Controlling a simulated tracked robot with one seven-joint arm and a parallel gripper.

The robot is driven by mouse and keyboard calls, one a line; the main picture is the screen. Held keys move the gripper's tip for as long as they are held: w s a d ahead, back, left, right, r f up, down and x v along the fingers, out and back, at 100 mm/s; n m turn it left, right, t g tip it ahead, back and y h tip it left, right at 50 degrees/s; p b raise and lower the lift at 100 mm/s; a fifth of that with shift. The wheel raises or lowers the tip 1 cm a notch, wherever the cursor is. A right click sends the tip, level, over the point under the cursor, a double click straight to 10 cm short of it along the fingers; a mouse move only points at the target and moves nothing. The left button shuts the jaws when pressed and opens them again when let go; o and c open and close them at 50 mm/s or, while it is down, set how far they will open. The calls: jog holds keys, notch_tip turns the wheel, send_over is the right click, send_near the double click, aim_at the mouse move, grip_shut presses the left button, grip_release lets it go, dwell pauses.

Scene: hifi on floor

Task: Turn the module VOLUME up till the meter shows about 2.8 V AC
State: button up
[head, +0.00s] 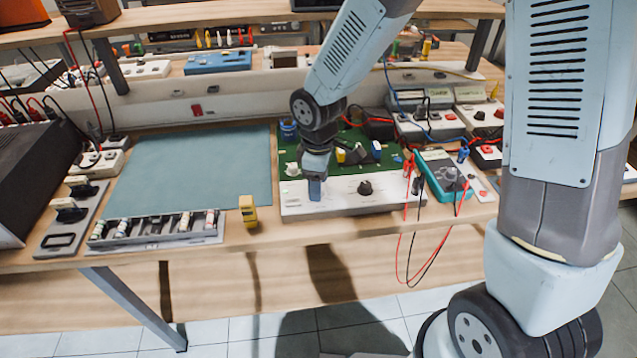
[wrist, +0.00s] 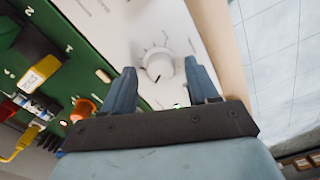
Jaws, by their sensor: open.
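The module is a green circuit board (head: 300,150) with a white front panel (head: 330,205), near the bench's front edge. My gripper (head: 316,192) points down at the left half of that panel and hides what lies beneath it. In the wrist view my gripper (wrist: 160,78) is open, its two blue fingers on either side of a white knob (wrist: 158,62) with a dark pointer line; contact cannot be told. Printed marks ring the knob, too small to read. A black knob (head: 365,188) sits further right on the panel. The teal meter (head: 435,165) lies right of the module; its reading is not legible.
Red and black leads (head: 403,240) hang from the meter over the bench's front edge. A yellow block (head: 248,210) stands left of the module, beside a clear blue-green mat (head: 190,170). A slotted rack (head: 160,230) lies at the front left. Grey instrument boxes (head: 430,122) stand behind the meter.

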notch_tip(320, 180, up, 13)
jog(key=shift+r, duration=0.15)
dwell(0.4)
jog(key=s+d+r+m+t, duration=0.1)
jog(key=d+r+m, duration=0.35)
jog(key=d, duration=0.35)
jog(key=s+d+r+m+t, duration=0.1)
jog(key=d+r+m+t, duration=0.1)
jog(key=d+r+m, duration=0.5)
jog(key=s+d+r+m+t, duration=0.1)
jog(key=s+d+m, duration=0.1)
jog(key=s+d, duration=0.2)
jog(key=s+d+r+m+t, duration=0.1)
jog(key=s+d, duration=0.4)
jog(key=d, duration=0.5)
jog(key=shift+s+r+m+t, duration=0.2)
jog(key=shift+r+m+t, duration=0.1)
jog(key=shift+r+m, duration=0.6)
jog(key=shift+f, duration=0.1)
dwell(0.6)
